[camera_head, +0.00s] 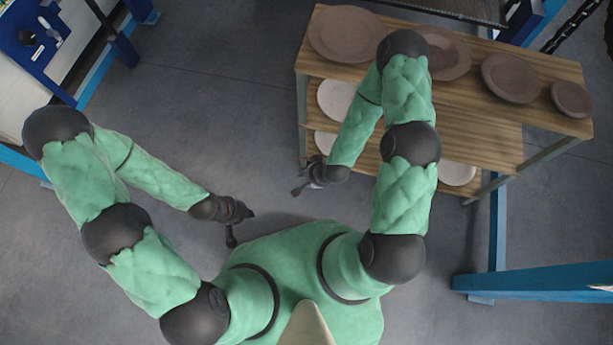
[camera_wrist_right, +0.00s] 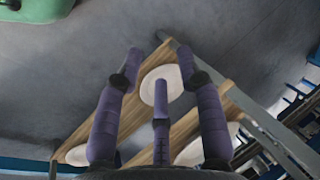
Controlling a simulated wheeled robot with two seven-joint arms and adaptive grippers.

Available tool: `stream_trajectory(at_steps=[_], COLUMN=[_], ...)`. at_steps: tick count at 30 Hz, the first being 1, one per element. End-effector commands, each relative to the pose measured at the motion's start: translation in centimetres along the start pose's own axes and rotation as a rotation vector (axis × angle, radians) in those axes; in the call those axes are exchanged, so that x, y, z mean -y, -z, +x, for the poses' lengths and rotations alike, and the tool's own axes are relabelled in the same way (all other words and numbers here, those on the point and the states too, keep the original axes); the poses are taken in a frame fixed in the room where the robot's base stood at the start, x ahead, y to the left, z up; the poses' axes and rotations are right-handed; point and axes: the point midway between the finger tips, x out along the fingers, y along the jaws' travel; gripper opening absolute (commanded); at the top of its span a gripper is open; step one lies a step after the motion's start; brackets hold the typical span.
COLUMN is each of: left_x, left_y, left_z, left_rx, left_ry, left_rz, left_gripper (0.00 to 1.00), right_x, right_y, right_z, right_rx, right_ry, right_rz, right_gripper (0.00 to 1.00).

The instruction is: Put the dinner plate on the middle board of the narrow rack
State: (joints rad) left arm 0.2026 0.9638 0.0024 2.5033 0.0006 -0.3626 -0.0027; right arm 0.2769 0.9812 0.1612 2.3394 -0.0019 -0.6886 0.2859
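The narrow rack (camera_head: 301,113) has wooden boards one above another. Brown plates lie on its top board: a large one (camera_head: 346,33) at the left, one (camera_head: 449,55) on a wider plate, and smaller ones (camera_head: 510,78) to the right. I cannot tell which is the dinner plate. White plates (camera_head: 333,97) show on lower boards, partly hidden by the top board and my right arm. My right gripper (camera_head: 304,183) is open and empty, left of the rack; in the right wrist view its spread fingers (camera_wrist_right: 160,62) face boards and white plates (camera_wrist_right: 152,82). My left gripper (camera_head: 241,228) is open and empty, away from the rack.
A blue metal frame (camera_head: 540,280) stands at the lower right. A blue and white machine (camera_head: 35,60) is at the upper left. A dark grated surface (camera_head: 455,8) is behind the rack. Grey floor (camera_head: 235,110) left of the rack is clear.

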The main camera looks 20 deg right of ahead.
Motion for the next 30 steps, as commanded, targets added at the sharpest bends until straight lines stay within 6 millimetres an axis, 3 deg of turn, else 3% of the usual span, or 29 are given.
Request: stream_trajectory(at_steps=[3, 9, 30], left_x=[0.0, 0.0, 0.0], left_y=[0.0, 0.0, 0.0], left_z=[0.0, 0.0, 0.0], left_rx=[0.0, 0.0, 0.0], left_ry=[0.0, 0.0, 0.0], left_rz=[0.0, 0.0, 0.0], left_gripper=[0.0, 0.0, 0.0], right_x=[0.3, 0.0, -0.1], right_y=[-3.7, -6.7, -7.0], right_z=[-2.2, -4.4, -4.6], right_rx=[0.163, 0.302, 0.314], right_ry=[-0.024, -0.031, -0.032], right_rz=[-0.191, -0.347, -0.358], right_gripper=[0.38, 0.38, 0.38])
